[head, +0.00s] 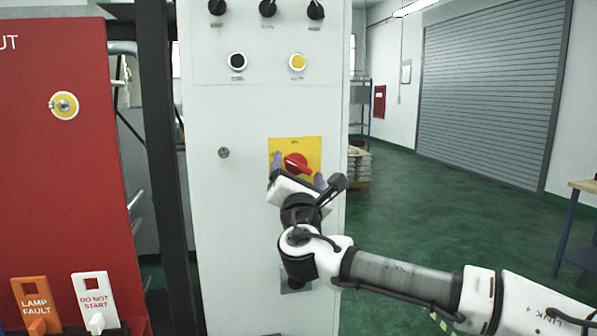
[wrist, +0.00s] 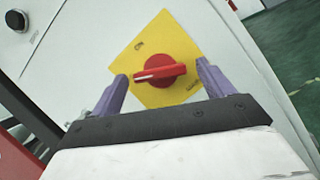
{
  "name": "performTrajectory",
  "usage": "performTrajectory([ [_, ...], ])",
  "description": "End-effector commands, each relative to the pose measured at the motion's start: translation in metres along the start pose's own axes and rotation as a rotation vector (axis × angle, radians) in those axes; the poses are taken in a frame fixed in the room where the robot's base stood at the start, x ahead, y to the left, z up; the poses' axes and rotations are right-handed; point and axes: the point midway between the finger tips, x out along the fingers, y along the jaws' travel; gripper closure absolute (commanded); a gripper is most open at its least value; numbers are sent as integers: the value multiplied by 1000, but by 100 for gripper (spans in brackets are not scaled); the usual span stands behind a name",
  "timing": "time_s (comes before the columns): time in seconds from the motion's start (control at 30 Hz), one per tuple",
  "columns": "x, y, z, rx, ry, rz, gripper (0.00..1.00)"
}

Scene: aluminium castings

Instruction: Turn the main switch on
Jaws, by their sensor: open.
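The main switch is a red rotary knob (head: 296,163) on a yellow square plate (head: 312,144), set in the light grey cabinet front. In the wrist view the red knob (wrist: 160,70) shows whole, its handle lying across the yellow plate (wrist: 150,38), which appears tilted there. My gripper (head: 298,170) is in front of the plate's lower part in the head view. In the wrist view its two purple fingers (wrist: 158,82) are spread wide, one on each side of the knob. I see no finger touching the knob. The lower part of the plate is partly hidden by my gripper.
The grey cabinet (head: 235,240) carries black selector knobs (head: 268,8), a black button (head: 237,61), a yellow button (head: 298,62) and a small lock (head: 224,152). A red board (head: 60,180) with tags stands left. Green floor (head: 400,230) is open to the right.

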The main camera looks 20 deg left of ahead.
Motion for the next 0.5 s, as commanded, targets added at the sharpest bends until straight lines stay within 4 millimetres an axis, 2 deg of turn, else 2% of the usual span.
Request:
performTrajectory([
  [0.07,0,0,0,0,0,0,23],
  [0.37,0,0,0,0,0,0,62],
  [0.4,0,0,0,0,0,0,65],
  [0.5,0,0,0,3,0,-1,65],
])
